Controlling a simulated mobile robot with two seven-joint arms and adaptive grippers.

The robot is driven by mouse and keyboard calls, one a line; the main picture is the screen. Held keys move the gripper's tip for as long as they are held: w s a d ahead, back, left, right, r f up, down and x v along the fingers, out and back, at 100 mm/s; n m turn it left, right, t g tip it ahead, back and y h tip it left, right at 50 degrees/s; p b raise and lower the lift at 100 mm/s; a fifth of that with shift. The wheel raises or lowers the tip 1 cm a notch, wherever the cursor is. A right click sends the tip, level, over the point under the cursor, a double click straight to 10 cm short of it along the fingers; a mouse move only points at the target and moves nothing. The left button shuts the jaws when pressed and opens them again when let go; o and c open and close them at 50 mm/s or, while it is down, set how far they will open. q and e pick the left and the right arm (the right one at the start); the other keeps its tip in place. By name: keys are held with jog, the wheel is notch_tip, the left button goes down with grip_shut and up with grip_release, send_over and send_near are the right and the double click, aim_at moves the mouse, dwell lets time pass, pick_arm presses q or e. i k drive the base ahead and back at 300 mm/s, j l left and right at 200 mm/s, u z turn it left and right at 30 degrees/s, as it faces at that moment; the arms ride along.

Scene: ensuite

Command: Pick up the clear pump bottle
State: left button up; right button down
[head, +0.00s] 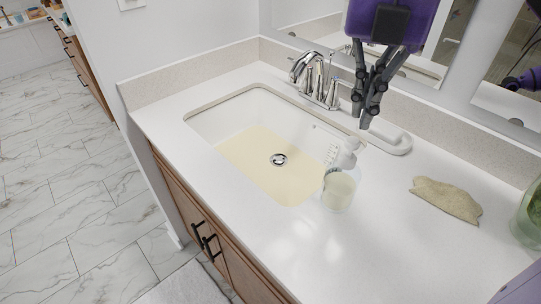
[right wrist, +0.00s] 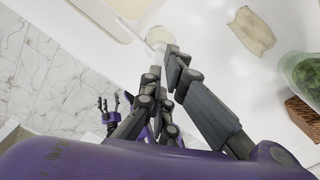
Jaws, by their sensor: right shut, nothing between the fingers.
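The clear pump bottle (head: 339,188), with a white pump head and pale contents, stands upright on the counter by the sink's front right corner. My right gripper (head: 364,120) is shut and empty, pointing down above and behind the bottle in the head view, apart from it in the picture. In the right wrist view, the bottle (right wrist: 162,36) shows just beyond the fingertips (right wrist: 165,58), which partly cover it; I cannot tell the exact gap. My left gripper (right wrist: 108,104) appears small in the right wrist view, fingers spread, away from the bottle.
The sink (head: 255,150) lies left of the bottle and the chrome faucet (head: 318,80) behind it. A beige cloth (head: 447,199) lies to the right, with a green glass container (head: 530,215) at the right edge. The counter in front of the bottle is clear.

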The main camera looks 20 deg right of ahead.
aim_at(341, 180)
jog(key=k+j, duration=1.2)
jog(key=k, duration=0.1)
